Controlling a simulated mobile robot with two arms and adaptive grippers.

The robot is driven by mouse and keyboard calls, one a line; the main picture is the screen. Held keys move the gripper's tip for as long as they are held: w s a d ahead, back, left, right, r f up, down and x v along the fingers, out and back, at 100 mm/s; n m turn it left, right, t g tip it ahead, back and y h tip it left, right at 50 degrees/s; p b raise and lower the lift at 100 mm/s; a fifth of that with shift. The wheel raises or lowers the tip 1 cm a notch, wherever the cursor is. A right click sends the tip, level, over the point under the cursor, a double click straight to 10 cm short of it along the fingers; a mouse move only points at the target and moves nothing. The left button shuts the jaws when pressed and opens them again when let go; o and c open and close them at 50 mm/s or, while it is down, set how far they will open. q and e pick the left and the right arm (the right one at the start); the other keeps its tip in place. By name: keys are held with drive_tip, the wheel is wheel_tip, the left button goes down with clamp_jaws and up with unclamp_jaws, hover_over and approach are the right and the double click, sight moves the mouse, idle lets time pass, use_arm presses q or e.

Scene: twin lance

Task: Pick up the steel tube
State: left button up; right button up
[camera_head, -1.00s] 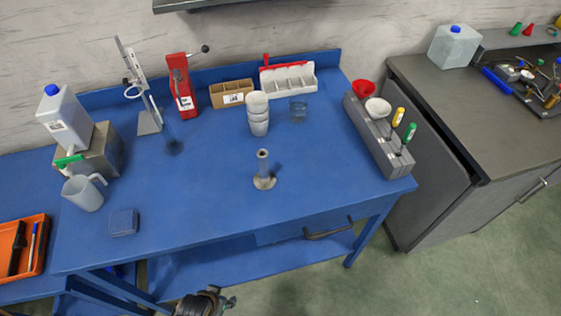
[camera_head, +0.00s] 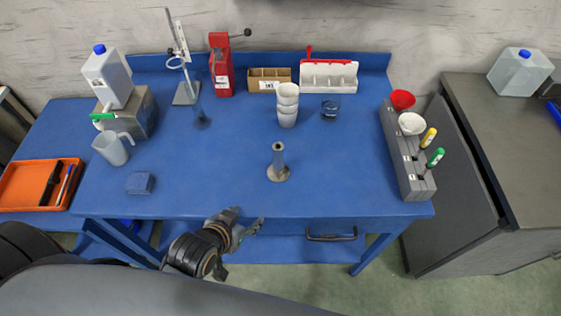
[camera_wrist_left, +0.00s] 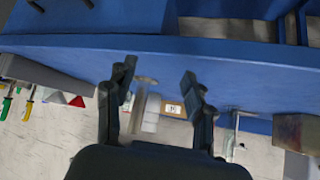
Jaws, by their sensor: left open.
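The steel tube (camera_head: 278,158) stands upright on a round base near the middle front of the blue table (camera_head: 230,170). My left gripper (camera_head: 246,222) is open and empty at the table's front edge, to the lower left of the tube and apart from it. My right gripper is in neither view.
A grey rack (camera_head: 408,160) with funnels is at the right. A blue block (camera_head: 140,183) and a jug (camera_head: 112,148) are at the left. The table around the tube is clear.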

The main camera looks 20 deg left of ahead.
sight(276, 153)
use_arm(q)
drive_tip(key=w+d+r+t, duration=0.2)
drive_tip(key=w+r+t, duration=0.2)
drive_tip(key=r+t, duration=0.45)
drive_tip(key=shift+n+g, duration=0.3)
drive_tip(key=shift+g, duration=0.35)
drive_tip(key=x, duration=0.2)
drive_tip(key=p+x, duration=0.1)
drive_tip(key=x, duration=0.2)
drive_tip(key=r+p+x, duration=0.1)
drive_tip(key=x, duration=0.2)
drive_tip(key=shift+w, duration=0.15)
drive_tip(key=shift+w+p, duration=0.3)
drive_tip(key=shift+w, duration=0.4)
drive_tip(key=p+x, duration=0.1)
drive_tip(key=x, duration=0.2)
drive_tip(key=shift+w+d+f, duration=0.1)
drive_tip(key=shift+d+f, duration=0.1)
drive_tip(key=shift+f, duration=0.05)
drive_tip(key=shift+w+f, duration=0.25)
drive_tip(key=shift+w, duration=0.2)
drive_tip(key=shift+s, duration=0.1)
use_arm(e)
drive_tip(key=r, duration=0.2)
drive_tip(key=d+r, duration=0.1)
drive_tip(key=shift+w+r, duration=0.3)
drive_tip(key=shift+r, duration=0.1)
